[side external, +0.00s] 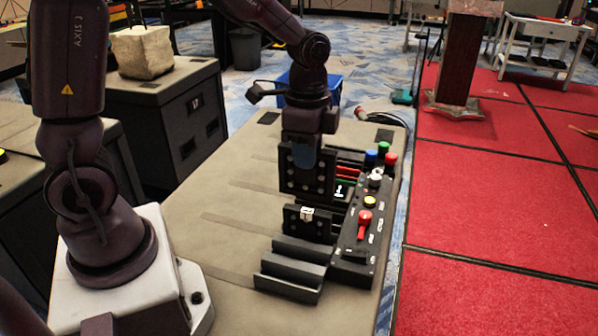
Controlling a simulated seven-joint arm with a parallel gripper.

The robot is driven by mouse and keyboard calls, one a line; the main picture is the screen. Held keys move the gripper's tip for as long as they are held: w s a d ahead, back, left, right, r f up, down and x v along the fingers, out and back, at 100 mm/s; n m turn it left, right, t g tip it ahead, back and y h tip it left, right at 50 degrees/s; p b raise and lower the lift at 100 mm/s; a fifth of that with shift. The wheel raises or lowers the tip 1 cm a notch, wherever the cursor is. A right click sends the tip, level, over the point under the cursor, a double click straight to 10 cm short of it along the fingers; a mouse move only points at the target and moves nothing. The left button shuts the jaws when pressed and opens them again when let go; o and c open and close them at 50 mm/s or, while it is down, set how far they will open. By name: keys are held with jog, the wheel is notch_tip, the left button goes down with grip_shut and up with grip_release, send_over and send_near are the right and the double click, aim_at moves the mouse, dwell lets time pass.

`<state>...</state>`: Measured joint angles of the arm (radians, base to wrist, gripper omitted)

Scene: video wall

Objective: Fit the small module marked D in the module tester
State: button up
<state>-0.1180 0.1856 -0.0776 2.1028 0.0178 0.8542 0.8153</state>
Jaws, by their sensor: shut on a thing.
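My gripper (304,152) points down over the work table and is shut on a black module (316,184), a flat upright panel with pale dots. No letter can be read on this module. A second black panel (322,225) with a white label stands in front of and below it; its mark is too small to read surely. The module tester (352,252) is a long black box just right of both panels, with a red lever (363,225), a yellow button and coloured knobs. Whether the held module touches the tester cannot be told.
A black slotted rack (288,289) with empty-looking grooves lies at the table's near end. The tan table top (225,210) is clear to the left. A blue bin (334,84) stands beyond the table.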

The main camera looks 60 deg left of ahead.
jog(key=w+a, duration=0.6)
jog(key=a, duration=0.1)
notch_tip(320, 180, down, 11)
jog(key=shift+d, duration=0.2)
dwell(0.4)
jog(key=shift+f, duration=2.4)
dwell(2.4)
jog(key=o, duration=1)
jog(key=shift+o, duration=0.2)
